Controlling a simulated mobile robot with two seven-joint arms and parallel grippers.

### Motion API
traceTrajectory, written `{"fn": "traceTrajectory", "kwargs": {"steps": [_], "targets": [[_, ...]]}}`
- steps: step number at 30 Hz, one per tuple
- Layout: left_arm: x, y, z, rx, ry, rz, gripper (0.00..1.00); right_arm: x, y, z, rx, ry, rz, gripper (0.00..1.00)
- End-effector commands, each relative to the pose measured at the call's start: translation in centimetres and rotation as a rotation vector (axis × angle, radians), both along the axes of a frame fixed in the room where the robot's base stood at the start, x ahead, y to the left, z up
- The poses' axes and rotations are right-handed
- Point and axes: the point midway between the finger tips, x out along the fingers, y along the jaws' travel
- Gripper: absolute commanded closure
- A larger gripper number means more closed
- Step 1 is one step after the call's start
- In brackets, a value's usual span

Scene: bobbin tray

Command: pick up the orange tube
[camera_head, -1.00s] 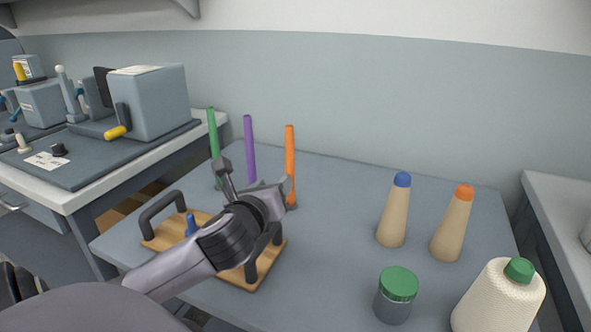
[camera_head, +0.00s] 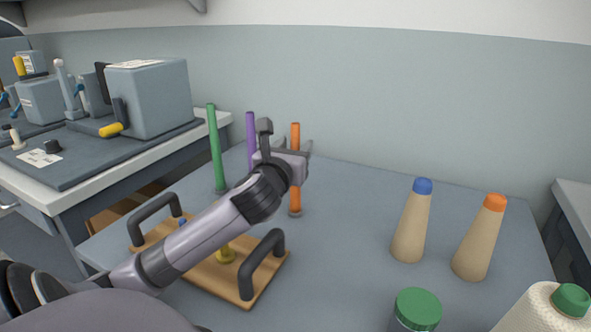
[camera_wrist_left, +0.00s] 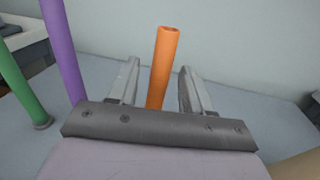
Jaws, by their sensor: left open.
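The orange tube (camera_head: 295,201) stands upright on the grey-blue table, with its lower end in a small grey base. My left gripper (camera_head: 286,139) is open at the upper part of the tube and partly hides it. In the left wrist view the orange tube (camera_wrist_left: 164,62) shows between the two spread fingers (camera_wrist_left: 158,74), with a gap on each side. I cannot tell how deep it sits between them. My right gripper is not in view.
A purple tube (camera_head: 251,130) and a green tube (camera_head: 215,150) stand to the left. A wooden tray (camera_head: 205,272) with dark handles lies below my left arm. Two tan cones (camera_head: 411,230) (camera_head: 476,245), a green-lidded jar (camera_head: 417,308) and a thread cone (camera_head: 535,312) stand at right.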

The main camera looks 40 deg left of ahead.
Motion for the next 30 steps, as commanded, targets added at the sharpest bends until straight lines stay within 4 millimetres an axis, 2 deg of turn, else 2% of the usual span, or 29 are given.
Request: {"fn": "traceTrajectory", "kwargs": {"steps": [4, 12, 14, 15, 17, 26, 30], "targets": [[0.97, 0.47, -0.02, 0.0, 0.001, -0.001, 0.51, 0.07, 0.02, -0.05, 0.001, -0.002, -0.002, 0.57], [1.12, 0.54, -0.04, 0.0, 0.001, -0.001, 0.51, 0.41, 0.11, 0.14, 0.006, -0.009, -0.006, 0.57], [1.11, 0.53, -0.04, 0.0, 0.001, -0.001, 0.7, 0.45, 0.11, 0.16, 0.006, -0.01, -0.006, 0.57], [1.11, 0.53, -0.04, 0.0, 0.001, -0.001, 0.83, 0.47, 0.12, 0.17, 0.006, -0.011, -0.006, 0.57], [1.1, 0.53, -0.04, 0.0, 0.001, -0.001, 1.0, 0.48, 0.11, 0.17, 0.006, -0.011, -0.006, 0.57], [1.09, 0.53, 0.05, 0.0, 0.0, -0.001, 1.0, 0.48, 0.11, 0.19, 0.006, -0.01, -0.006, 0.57], [1.09, 0.54, 0.8, 0.001, -0.002, -0.001, 1.0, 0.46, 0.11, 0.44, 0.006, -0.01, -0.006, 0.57]]}}
